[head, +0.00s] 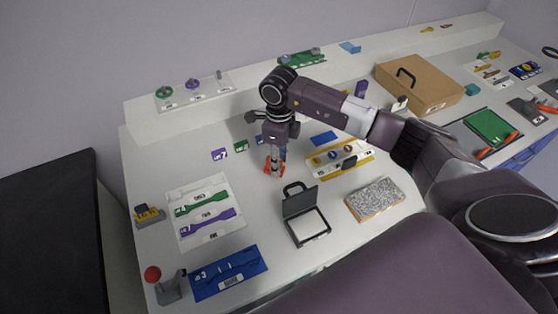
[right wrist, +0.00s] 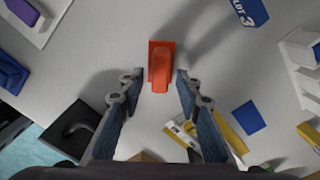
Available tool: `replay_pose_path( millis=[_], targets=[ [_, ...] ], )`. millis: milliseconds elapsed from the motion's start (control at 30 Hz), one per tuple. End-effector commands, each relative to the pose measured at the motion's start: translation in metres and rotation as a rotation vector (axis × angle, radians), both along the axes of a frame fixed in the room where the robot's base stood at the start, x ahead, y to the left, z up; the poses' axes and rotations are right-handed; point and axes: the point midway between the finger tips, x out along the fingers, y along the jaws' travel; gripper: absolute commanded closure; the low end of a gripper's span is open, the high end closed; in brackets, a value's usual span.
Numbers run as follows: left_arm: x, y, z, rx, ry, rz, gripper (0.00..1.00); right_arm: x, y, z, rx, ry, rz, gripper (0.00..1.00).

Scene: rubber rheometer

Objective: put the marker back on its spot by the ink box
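An orange-red piece (head: 267,169), which may be the marker, stands on the white table below my right gripper (head: 276,164). In the right wrist view this piece (right wrist: 161,66) lies just beyond and between the fingertips of my right gripper (right wrist: 159,76). The fingers are spread with a gap on both sides, so nothing is held. The ink box (head: 306,226) is black, with its lid up and a pale pad inside, nearer the table's front edge. Its dark lid with a handle shows in the right wrist view (right wrist: 72,132). My left gripper is not in view.
A speckled slab (head: 374,200) lies right of the ink box. A yellow-edged tray (head: 340,165) and a small blue card (head: 323,138) lie right of the gripper. A white board (head: 204,213) with green and purple pieces lies left. Bare table surrounds the orange-red piece.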

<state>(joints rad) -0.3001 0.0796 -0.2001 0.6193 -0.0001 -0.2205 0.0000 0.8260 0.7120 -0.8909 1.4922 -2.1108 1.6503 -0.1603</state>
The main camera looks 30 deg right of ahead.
Motion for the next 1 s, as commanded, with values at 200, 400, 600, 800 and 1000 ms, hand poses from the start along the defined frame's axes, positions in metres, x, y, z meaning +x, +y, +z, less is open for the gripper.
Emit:
replay_pose_path(
  millis=[200, 400, 600, 800, 1000],
  targets=[
    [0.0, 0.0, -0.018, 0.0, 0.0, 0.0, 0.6, 0.003, -0.001, 0.039, 0.0, -0.009, 0.001, 0.68],
    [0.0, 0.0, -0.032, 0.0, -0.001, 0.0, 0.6, 0.003, -0.001, 0.083, 0.0, -0.008, 0.0, 0.68],
    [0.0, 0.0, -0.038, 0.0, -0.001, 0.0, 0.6, 0.002, -0.001, 0.111, 0.0, -0.005, 0.0, 0.68],
    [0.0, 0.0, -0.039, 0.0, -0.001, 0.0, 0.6, 0.001, -0.001, 0.119, 0.001, -0.002, 0.0, 0.68],
    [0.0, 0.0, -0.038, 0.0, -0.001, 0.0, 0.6, 0.001, -0.001, 0.119, 0.001, -0.002, 0.0, 0.68]
  ],
)
